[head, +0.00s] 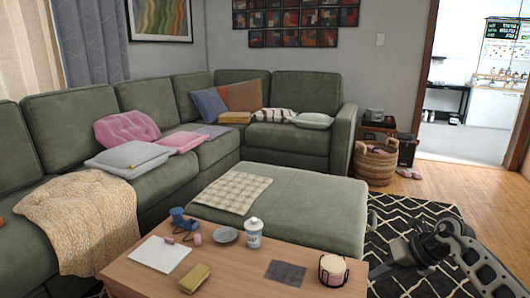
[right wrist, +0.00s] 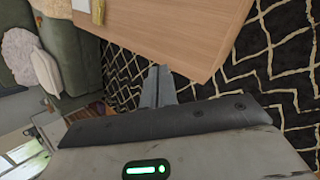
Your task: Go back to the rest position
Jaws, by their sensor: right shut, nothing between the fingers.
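My right gripper (head: 385,266) is at the lower right of the head view, to the right of the wooden coffee table (head: 228,268) and over the patterned rug. In the right wrist view its two grey fingers (right wrist: 157,84) lie together, shut and empty, close to the table's edge (right wrist: 180,35). My left gripper is in neither view.
A green ottoman (head: 310,205) stands behind. The black-and-white rug (head: 385,215) is clear.

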